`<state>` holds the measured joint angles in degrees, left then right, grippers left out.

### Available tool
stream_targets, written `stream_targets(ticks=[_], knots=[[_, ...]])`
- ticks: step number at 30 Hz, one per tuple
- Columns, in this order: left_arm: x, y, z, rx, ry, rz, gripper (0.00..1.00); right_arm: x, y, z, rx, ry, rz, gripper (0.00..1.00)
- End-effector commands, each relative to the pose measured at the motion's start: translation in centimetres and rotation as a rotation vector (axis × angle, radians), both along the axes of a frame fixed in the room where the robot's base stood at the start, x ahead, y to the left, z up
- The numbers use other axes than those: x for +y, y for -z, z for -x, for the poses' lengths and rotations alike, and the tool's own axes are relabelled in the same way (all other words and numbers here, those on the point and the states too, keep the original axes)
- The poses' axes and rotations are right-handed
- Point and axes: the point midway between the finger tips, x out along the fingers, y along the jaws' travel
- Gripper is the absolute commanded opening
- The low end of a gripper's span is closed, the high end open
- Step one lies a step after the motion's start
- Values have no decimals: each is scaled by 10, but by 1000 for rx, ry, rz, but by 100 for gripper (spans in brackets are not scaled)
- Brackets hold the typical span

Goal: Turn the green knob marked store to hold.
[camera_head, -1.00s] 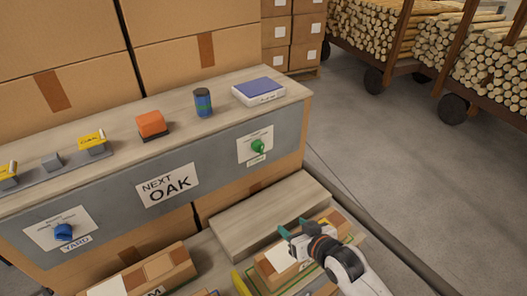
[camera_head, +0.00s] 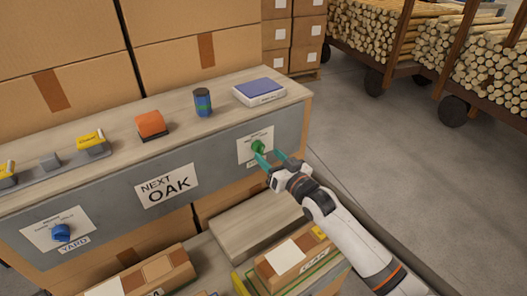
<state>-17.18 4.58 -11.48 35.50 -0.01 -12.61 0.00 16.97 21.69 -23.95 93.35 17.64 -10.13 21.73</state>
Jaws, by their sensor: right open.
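The green knob (camera_head: 258,146) sits on a white label plate (camera_head: 246,150) at the right end of the grey front panel. The small label under it is partly covered by my gripper, and the print around the knob is too small to read. My right gripper (camera_head: 271,154) is open, its two teal fingertips close to the knob's lower right side. One fingertip overlaps the knob's lower edge in the picture; I cannot tell whether it touches. My left gripper is not in view.
A blue knob (camera_head: 62,232) marked YARD is at the panel's left, with a NEXT OAK sign (camera_head: 167,186) between. A can (camera_head: 203,102), an orange block (camera_head: 151,124) and a blue-topped box (camera_head: 259,91) stand on the shelf. Cartons (camera_head: 291,262) lie below.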

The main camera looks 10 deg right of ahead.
Motion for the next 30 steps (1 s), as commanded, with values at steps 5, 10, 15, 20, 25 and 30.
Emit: stream_targets(ticks=[5,10,15,20,25,30], knots=[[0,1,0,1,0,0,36,10,0,-24,1,1,0,54],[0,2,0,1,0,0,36,14,0,-33,0,-1,1,54],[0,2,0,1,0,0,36,15,0,-35,0,-1,1,54],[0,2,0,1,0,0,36,15,0,-34,1,0,1,45],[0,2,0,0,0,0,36,14,0,-34,1,0,1,18],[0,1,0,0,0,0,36,14,0,-34,2,0,-1,9]])
